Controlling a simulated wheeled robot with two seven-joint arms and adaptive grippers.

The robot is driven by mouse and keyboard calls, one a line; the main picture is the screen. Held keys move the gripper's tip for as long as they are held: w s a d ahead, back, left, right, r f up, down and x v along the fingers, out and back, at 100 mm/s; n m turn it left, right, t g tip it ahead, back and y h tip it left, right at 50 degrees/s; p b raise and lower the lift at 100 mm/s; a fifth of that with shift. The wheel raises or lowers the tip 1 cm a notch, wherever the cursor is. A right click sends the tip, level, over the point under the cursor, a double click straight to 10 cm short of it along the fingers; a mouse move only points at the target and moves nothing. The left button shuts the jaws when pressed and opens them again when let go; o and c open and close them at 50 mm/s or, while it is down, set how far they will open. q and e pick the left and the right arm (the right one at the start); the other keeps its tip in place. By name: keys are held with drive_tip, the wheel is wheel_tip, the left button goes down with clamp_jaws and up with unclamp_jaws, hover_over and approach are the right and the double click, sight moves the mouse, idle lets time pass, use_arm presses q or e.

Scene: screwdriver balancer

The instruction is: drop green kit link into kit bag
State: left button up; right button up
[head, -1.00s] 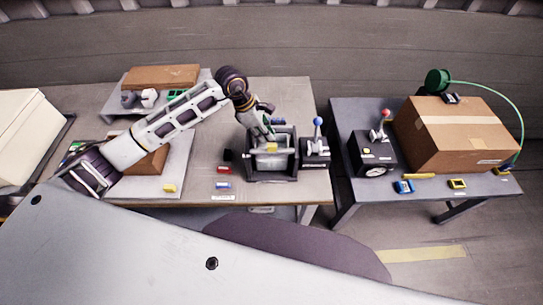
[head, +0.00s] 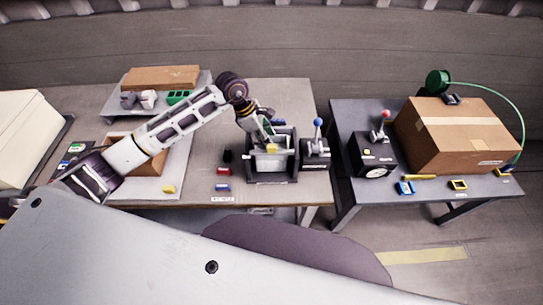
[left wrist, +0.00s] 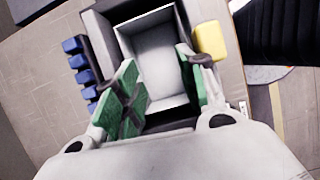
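The kit bag appears as a pale open-topped pouch (head: 270,163) in a dark holder (head: 289,171) on the middle table. My left gripper (head: 267,134) points down over its opening. In the left wrist view, my left gripper (left wrist: 157,75) has two green-faced fingers standing apart, with the bag's pale inside (left wrist: 156,58) visible between them. I see no separate link between the fingers. Small green pieces (head: 76,148) lie at the left, beside my arm. I cannot tell whether one is the green kit link. My right gripper is not in view.
A green block (head: 179,97) sits on the rear tray. Red (head: 223,171) and blue (head: 222,187) pieces lie left of the holder. A blue-knobbed lever unit (head: 316,150) stands close to its right. A cardboard box (head: 456,135) fills much of the right table.

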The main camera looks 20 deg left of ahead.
use_arm(q)
drive_tip(key=v, duration=1.2)
idle(0.5)
drive_tip(key=shift+s+f, duration=0.1)
idle(0.6)
